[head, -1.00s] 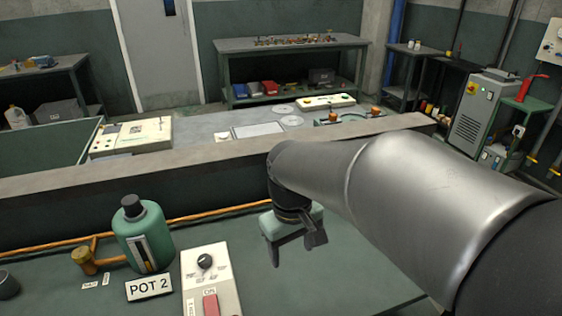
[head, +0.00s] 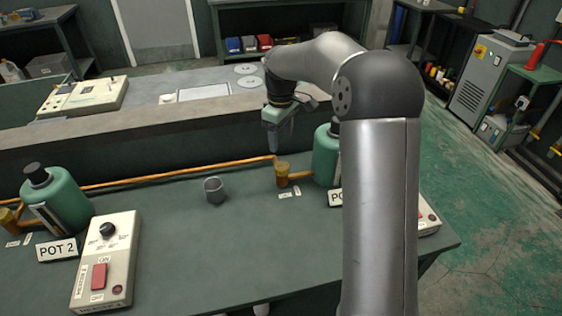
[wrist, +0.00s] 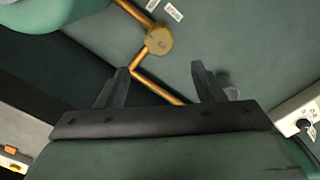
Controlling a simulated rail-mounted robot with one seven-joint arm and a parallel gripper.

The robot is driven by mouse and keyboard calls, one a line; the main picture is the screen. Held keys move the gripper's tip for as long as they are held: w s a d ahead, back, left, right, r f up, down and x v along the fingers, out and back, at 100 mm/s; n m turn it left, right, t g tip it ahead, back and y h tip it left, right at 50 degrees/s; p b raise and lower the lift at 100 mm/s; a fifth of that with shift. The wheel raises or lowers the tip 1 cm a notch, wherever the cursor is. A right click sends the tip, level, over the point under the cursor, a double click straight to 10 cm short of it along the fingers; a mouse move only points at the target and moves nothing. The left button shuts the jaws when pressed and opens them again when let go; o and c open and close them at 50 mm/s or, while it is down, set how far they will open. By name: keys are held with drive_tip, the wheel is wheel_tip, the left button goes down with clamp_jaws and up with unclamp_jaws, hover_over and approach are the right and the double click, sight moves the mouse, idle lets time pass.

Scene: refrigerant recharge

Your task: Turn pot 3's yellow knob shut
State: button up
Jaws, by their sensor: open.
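Pot 3's yellow knob (head: 282,174) stands on the green bench, on the copper pipe left of a green pot (head: 326,158). My arm hides part of this pot and its sign, of which only "PO" shows. In the wrist view the knob (wrist: 159,41) is seen from above, past the fingertips and roughly midway between their lines. My gripper (head: 272,148) is above and just behind the knob, pointing down. In the wrist view my gripper (wrist: 159,72) is open, with nothing between its fingers and clear of the knob.
Copper pipe (head: 190,174) runs along the back, before a raised ledge (head: 150,140). The bench between is clear.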

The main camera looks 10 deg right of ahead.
sight(282, 165)
wheel_tip(282, 165, down, 10)
drive_tip(key=shift+d+f, duration=0.1)
idle(0.4)
drive_tip(key=c, duration=1)
